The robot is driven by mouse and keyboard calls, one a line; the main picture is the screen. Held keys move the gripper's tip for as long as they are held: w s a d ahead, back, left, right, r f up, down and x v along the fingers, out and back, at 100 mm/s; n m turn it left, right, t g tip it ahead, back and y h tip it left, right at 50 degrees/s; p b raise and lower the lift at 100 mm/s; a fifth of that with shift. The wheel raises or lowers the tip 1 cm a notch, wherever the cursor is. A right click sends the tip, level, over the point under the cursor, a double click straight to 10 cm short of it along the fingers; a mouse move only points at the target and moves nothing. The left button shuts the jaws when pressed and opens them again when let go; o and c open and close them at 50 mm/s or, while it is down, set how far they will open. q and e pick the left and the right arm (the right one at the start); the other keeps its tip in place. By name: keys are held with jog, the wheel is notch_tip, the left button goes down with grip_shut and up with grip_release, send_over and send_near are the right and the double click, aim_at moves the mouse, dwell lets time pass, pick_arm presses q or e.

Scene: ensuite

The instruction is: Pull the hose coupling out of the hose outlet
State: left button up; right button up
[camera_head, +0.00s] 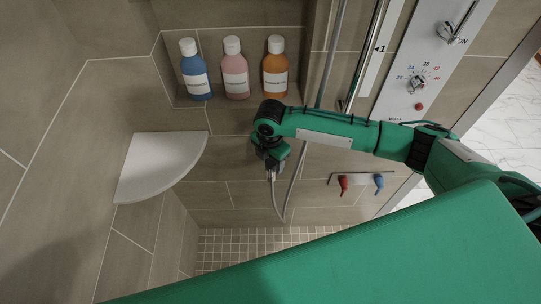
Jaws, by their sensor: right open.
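The thin grey shower hose (279,207) hangs down the tiled wall in a loop. One end rises to my right gripper (271,167). What seems to be the hose coupling (271,175) is at that end, small and just below the gripper. My right gripper is open and sits around or right beside it; I cannot tell which. The hose outlet cannot be made out and seems hidden behind the gripper and wrist. My left gripper is not in view.
Blue (196,75), pink (235,75) and orange (275,73) bottles stand in a wall niche. A white corner shelf (160,165) is at left. A control panel (425,70) is upper right. A red (343,183) and a blue handle (379,181) hang on a small rail.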

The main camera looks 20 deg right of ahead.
aim_at(271, 162)
jog(key=c, duration=1.1)
jog(key=shift+r+p, duration=2.85)
jog(key=shift+p, duration=0.05)
notch_tip(271, 162, up, 6)
jog(key=p, duration=0.6)
